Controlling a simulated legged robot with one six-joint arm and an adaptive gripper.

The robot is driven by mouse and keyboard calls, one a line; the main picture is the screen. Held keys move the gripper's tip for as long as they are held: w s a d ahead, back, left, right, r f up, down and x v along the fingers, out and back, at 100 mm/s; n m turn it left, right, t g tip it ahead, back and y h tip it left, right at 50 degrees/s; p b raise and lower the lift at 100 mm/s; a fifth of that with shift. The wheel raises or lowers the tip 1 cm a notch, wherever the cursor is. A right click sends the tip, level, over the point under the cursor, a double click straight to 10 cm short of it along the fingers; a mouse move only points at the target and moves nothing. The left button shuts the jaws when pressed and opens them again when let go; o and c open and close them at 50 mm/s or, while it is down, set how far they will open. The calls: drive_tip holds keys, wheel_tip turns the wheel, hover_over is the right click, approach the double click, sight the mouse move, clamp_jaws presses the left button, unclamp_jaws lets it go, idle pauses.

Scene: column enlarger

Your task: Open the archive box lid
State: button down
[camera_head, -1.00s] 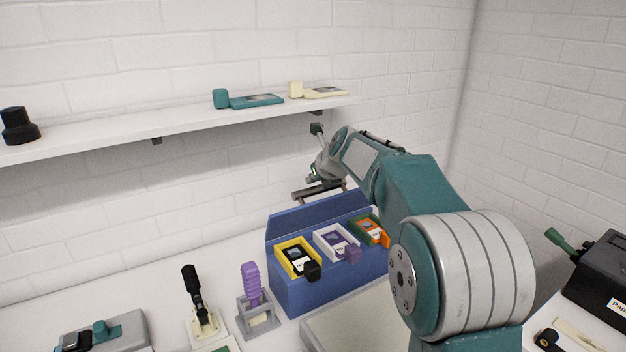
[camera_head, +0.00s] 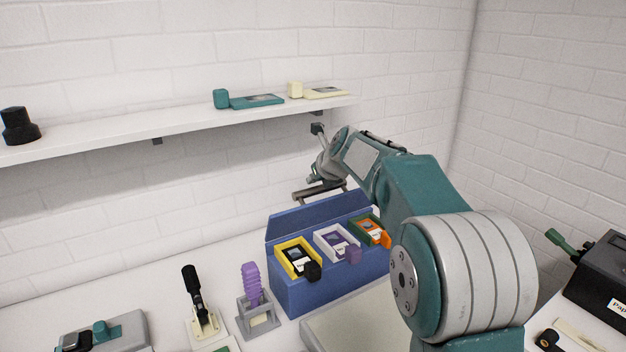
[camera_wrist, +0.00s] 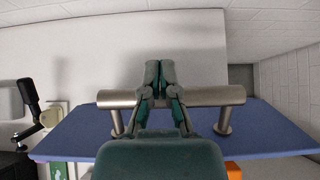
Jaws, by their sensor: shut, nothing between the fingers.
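The blue archive box (camera_head: 310,296) stands on the counter against the back wall. Its blue lid (camera_head: 312,215) is swung up and stands raised at the back of the box; it also fills the lower part of the wrist view (camera_wrist: 80,132). A metal bar handle (camera_head: 320,192) on two posts sticks out from the lid's far side, and shows in the wrist view (camera_wrist: 215,96). My gripper (camera_wrist: 160,75) is shut and empty, with its fingers across the middle of the bar. Whether they touch it I cannot tell.
In the box sit yellow (camera_head: 297,258), white-and-purple (camera_head: 337,242) and orange-green (camera_head: 371,231) holders. A shelf (camera_head: 110,138) hangs above. A purple-handled tool (camera_head: 252,286) and a black-handled tool (camera_head: 194,293) stand left of the box. A black machine (camera_head: 600,275) is at right.

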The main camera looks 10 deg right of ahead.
drive_tip(key=v, duration=1.1)
approach(322, 190)
drive_tip(key=shift+g, duration=0.3)
drive_tip(key=x, duration=0.7)
drive_tip(key=shift+d+r, duration=0.1)
drive_tip(key=shift+r, duration=0.05)
drive_tip(key=shift+w+f, duration=0.25)
drive_tip(key=shift+w, duration=0.2)
